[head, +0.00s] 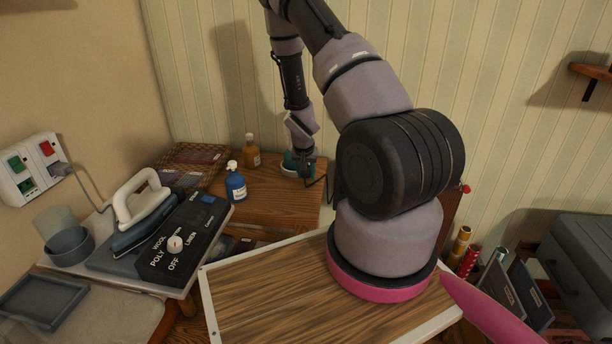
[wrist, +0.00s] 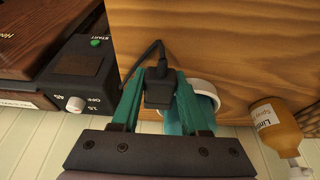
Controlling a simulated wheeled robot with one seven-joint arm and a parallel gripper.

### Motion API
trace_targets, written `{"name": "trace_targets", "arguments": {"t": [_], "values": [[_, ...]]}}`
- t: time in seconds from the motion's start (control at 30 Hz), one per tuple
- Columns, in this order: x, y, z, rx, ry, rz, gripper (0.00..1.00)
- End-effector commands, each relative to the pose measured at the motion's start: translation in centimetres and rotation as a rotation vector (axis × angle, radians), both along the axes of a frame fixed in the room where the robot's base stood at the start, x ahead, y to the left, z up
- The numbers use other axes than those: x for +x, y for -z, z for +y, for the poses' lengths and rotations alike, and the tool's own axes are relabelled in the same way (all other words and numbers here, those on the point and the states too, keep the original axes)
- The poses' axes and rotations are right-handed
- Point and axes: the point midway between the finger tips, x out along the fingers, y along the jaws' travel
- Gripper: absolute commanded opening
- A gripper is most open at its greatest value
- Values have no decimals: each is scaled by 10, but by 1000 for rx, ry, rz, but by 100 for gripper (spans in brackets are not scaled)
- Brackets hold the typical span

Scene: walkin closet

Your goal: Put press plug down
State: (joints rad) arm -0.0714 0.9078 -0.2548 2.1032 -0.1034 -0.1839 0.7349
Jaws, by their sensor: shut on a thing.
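My gripper (wrist: 158,98) has teal fingers and is shut on the black press plug (wrist: 159,84). The plug's dark cord (wrist: 145,58) loops away over the wooden tabletop (wrist: 215,40). In the head view my gripper (head: 298,165) is low over the far right part of the wooden table (head: 285,205), near the striped wall. The plug is small and hard to make out there. I cannot tell whether it touches the tabletop. A white round-rimmed thing (wrist: 203,86) lies right beside the fingers, partly hidden by them.
An amber bottle (wrist: 275,124) stands near my gripper. A blue bottle (head: 236,183) and wicker tray (head: 190,165) are to the left. A black dial box (head: 183,240) and iron (head: 143,215) are nearer. A wall socket (head: 30,165) is far left. The front wooden board (head: 270,295) is clear.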

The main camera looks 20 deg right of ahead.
Motion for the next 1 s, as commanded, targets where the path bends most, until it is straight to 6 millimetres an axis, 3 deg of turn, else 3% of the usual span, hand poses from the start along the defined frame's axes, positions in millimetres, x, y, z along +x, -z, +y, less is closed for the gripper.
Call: {"name": "trace_targets", "arguments": {"t": [0.83,0.87,0.9,1.0], "values": [[0,18,0,0,1,0,0],[0,19,0,0,1,0,56],[0,19,0,0,0,0,71],[-1,19,-1,-1,2,2,74]]}}
